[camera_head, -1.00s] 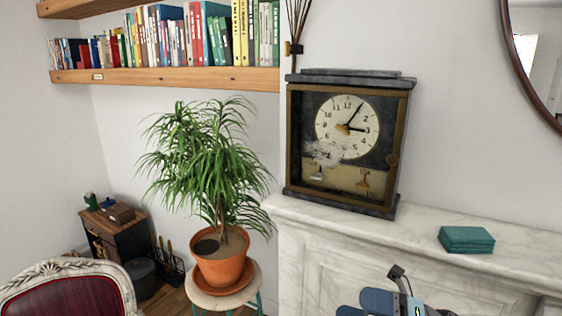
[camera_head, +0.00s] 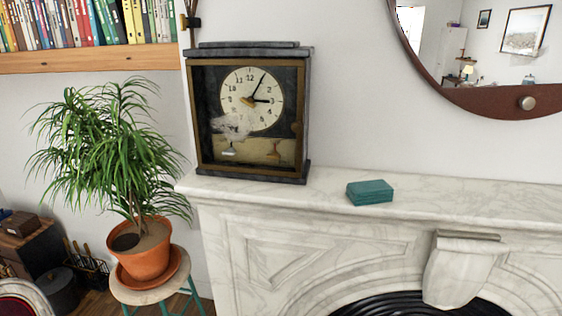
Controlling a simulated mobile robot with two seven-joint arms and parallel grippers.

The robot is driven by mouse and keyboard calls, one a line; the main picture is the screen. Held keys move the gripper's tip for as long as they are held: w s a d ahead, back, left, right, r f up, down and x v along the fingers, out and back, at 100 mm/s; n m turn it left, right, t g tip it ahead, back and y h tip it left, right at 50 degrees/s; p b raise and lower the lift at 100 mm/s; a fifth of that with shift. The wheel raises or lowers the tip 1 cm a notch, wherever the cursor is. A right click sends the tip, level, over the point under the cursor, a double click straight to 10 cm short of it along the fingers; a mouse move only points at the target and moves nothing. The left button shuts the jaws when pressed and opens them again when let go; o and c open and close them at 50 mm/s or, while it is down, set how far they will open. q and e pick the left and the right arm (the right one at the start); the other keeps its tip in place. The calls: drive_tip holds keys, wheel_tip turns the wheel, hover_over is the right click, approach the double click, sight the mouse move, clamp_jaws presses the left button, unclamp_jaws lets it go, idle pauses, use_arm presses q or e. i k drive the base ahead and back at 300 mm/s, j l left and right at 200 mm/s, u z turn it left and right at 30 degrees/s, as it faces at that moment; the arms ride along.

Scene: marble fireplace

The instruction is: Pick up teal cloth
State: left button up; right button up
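The teal cloth (camera_head: 370,192) is a small folded stack, shaped like a flat block. It lies on the white marble mantel shelf (camera_head: 450,201), near its front edge and to the right of the clock. Nothing touches it or covers it. Neither of my grippers shows in the head view now.
A dark-framed clock (camera_head: 250,112) stands on the mantel left of the cloth. A round mirror (camera_head: 480,50) hangs above. A potted plant (camera_head: 145,250) on a stool (camera_head: 160,291) stands at the left, below a bookshelf (camera_head: 90,58). The mantel right of the cloth is clear.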

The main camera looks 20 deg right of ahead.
sight(378, 191)
drive_tip(key=z, duration=0.95)
drive_tip(key=i+j, duration=0.05)
